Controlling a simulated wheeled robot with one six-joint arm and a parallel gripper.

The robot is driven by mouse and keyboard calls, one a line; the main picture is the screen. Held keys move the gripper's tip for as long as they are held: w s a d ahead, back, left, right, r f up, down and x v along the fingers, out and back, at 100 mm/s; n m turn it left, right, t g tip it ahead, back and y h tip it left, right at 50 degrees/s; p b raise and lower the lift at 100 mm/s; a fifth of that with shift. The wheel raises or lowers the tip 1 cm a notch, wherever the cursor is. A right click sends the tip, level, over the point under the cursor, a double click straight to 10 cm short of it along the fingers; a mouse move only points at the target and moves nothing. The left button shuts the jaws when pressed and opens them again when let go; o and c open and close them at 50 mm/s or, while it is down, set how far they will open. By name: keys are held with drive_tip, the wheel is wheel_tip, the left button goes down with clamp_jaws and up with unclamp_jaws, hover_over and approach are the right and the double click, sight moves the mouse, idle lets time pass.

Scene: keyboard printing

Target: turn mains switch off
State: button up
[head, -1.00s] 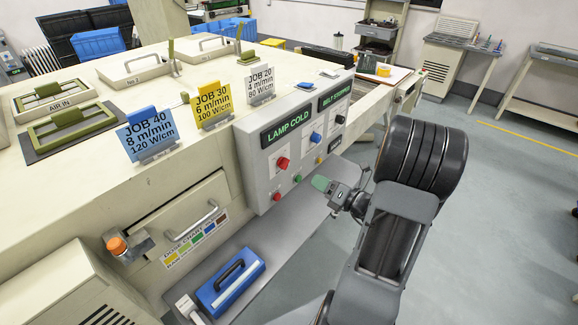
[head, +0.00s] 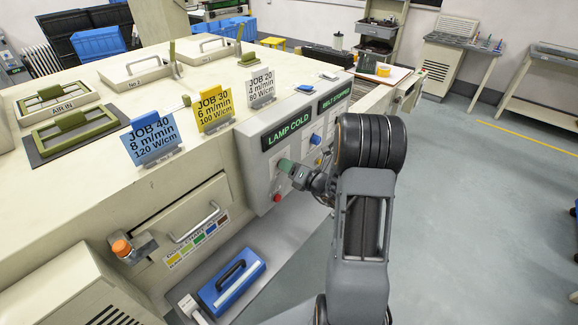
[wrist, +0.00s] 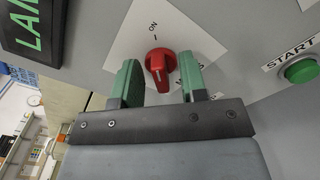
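The red mains switch (wrist: 160,66) is a rotary knob on a white plate on the grey control panel. The word ON is above it, and the lettering below is partly covered by my gripper. The knob carries a pale mark on its grip. My gripper (wrist: 160,84) is open, with one green finger on each side of the knob and a visible gap to it on both sides. I cannot tell how deep the fingertips reach along the knob. In the head view my gripper (head: 287,166) is at the panel's front and hides the switch.
A green START button (wrist: 301,69) sits right of the switch in the wrist view. In the head view, a LAMP COLD display (head: 289,131) is above, a red button (head: 277,198) below and a blue knob (head: 315,139) to the right. A blue case (head: 231,285) lies on the lower ledge.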

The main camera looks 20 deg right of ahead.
drive_tip(key=shift+c, duration=0.3)
clamp_jaws()
drive_tip(key=shift+f+n+b, duration=0.1)
drive_tip(key=shift+n+b, duration=0.2)
drive_tip(key=shift+b, duration=0.05)
drive_tip(key=n+b, duration=0.5)
drive_tip(key=b, duration=0.3)
drive_tip(key=n+b, duration=0.6)
drive_tip(key=b, duration=0.2)
drive_tip(key=n+b, duration=0.6)
drive_tip(key=b, duration=0.2)
drive_tip(key=shift+s+a, duration=0.15)
drive_tip(key=shift+a, duration=0.2)
drive_tip(key=shift+n+b, duration=0.4)
